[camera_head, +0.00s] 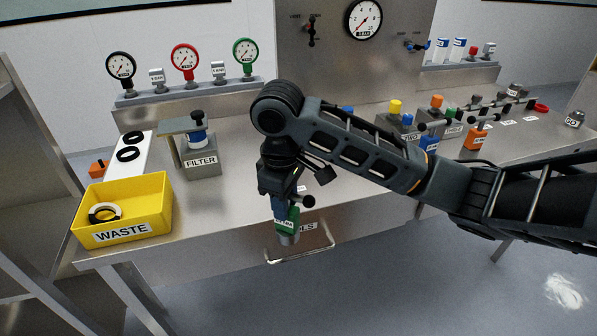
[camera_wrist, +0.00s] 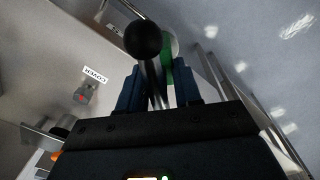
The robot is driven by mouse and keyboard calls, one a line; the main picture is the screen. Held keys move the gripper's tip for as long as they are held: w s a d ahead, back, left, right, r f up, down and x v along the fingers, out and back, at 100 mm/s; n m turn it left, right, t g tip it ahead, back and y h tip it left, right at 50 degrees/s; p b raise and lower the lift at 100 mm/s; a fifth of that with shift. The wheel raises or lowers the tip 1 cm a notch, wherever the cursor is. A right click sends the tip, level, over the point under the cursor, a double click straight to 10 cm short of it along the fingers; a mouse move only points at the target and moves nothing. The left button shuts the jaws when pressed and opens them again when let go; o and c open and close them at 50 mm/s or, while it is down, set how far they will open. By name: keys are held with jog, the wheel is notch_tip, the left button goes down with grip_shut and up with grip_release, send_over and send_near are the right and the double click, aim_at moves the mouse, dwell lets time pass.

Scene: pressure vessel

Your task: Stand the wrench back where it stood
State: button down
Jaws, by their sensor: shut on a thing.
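My gripper (camera_head: 281,206) points down in front of the bench's front edge. It is shut on a tool that I take for the wrench (camera_head: 288,238), with a green labelled body, a metal lower end and a black ball on a side rod. In the wrist view, my gripper (camera_wrist: 158,92) has its blue fingers either side of the wrench's metal rod (camera_wrist: 154,80). The black ball is close to the camera, and the green part shows behind it. The wrench's lower end is hidden there. I cannot tell which spot it stood in.
A yellow WASTE bin (camera_head: 125,212) holding a ring and a FILTER block (camera_head: 201,161) stand on the left. A drawer handle (camera_head: 300,254) juts out below the front edge. Several labelled valves and blocks line the right, including an orange one (camera_head: 476,139). A COVER label (camera_wrist: 96,75) shows on the bench.

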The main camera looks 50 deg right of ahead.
jog(key=w+a+f+m, duration=0.3)
jog(key=a+f, duration=1.1)
jog(key=f, duration=0.4)
jog(key=shift+a, duration=0.35)
